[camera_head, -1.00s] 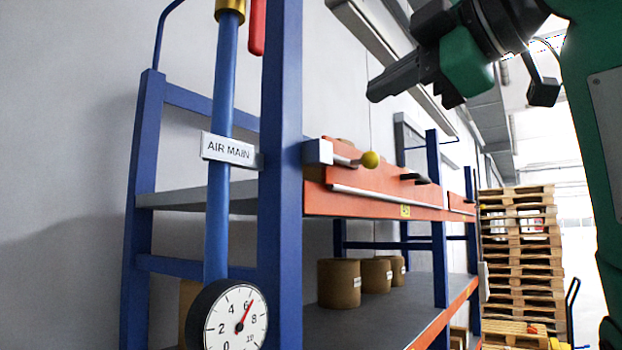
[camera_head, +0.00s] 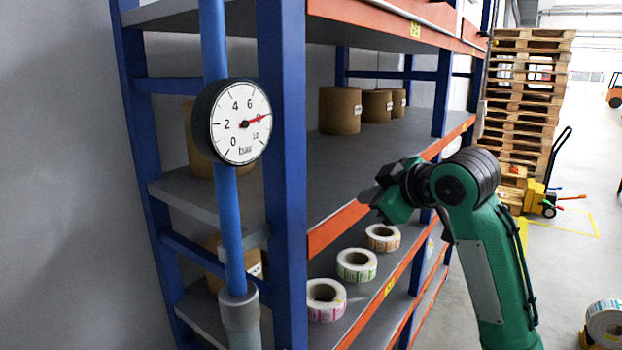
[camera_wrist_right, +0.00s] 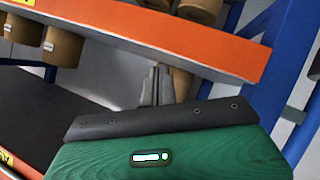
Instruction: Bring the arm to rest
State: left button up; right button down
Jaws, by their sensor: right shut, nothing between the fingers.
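My right arm comes in from the lower right in the head view. It is green with a black wrist, bent at the top. My right gripper (camera_head: 368,196) points left, in front of the orange shelf edge. It is shut and empty. In the right wrist view the shut fingers (camera_wrist_right: 158,80) show in front of an orange beam (camera_wrist_right: 150,40). I cannot tell from these views whether the gripper touches the shelf. My left gripper is not in view.
A blue and orange rack (camera_head: 283,150) holds brown rolls (camera_head: 340,112) and, lower, label rolls (camera_head: 355,265). A pressure gauge (camera_head: 240,122) sits on a blue pipe (camera_head: 228,215). Stacked pallets (camera_head: 520,95) stand behind. Another label roll (camera_head: 605,322) is at lower right.

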jog(key=s+d+f+m+g+h, duration=0.15)
jog(key=s+f, duration=0.25)
jog(key=f, duration=0.7)
jog(key=s+d+f+m+g+h, duration=0.1)
jog(key=s+d+f+m, duration=0.15)
jog(key=f, duration=0.75)
jog(key=s+d+f+m+g+h, duration=0.15)
jog(key=s+f, duration=0.35)
jog(key=f, duration=0.6)
jog(key=s+d+f+m+g+h, duration=0.1)
jog(key=s+d+f+m, duration=0.1)
jog(key=s+f, duration=0.55)
jog(key=s+d+f+m+g+h, duration=0.15)
jog(key=s+f, duration=0.25)
jog(key=s, duration=0.6)
jog(key=s+d+f+m+g, duration=0.1)
jog(key=s+d+f+m, duration=0.15)
jog(key=s+f, duration=0.4)
notch_tip(320, 180, down, 28)
jog(key=s, duration=0.2)
jog(key=s+d+f+g, duration=0.1)
jog(key=s+d+f, duration=0.1)
jog(key=s+f, duration=0.7)
jog(key=s+d+f+g, duration=0.1)
jog(key=s+d+f, duration=0.1)
jog(key=s+f, duration=0.8)
jog(key=shift+s+f+n, duration=0.15)
jog(key=shift+f+n, duration=0.3)
jog(key=shift+f, duration=0.45)
jog(key=shift+h, duration=0.25)
